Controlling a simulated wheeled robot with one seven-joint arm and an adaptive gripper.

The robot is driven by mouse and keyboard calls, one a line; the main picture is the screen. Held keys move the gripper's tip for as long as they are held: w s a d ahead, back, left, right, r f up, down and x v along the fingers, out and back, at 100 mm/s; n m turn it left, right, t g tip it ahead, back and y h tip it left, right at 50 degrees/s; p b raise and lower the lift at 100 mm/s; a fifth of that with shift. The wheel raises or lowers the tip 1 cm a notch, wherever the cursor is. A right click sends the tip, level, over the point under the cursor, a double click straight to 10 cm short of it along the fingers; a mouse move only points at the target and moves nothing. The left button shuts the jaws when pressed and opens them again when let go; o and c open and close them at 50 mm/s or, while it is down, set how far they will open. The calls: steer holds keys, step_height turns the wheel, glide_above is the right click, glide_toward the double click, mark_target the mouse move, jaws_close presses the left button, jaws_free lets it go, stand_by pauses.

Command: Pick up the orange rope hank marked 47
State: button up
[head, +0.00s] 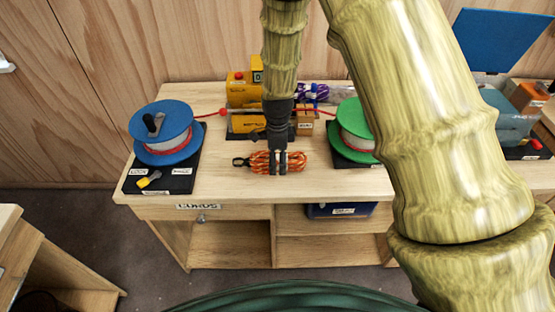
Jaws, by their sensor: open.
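An orange rope hank (262,163) lies on the wooden bench near its front edge, between the blue reel and the green reel. A dark loop shows at its left end. No number can be read on it in this view. My gripper (281,168) points down at the hank and covers part of its middle to right side. The gripper is open, and whether its fingers touch the rope cannot be told.
A blue reel (160,130) stands on a black base at left, and a green reel (352,125) at right. Yellow equipment (244,92) and a purple rope hank (312,93) sit behind. The bench (225,187) is clear in front. A blue box (340,210) sits on a shelf below.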

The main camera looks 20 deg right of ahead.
steer(key=shift+f, duration=0.45)
steer(key=c, duration=1.3)
steer(key=shift+r, duration=0.15)
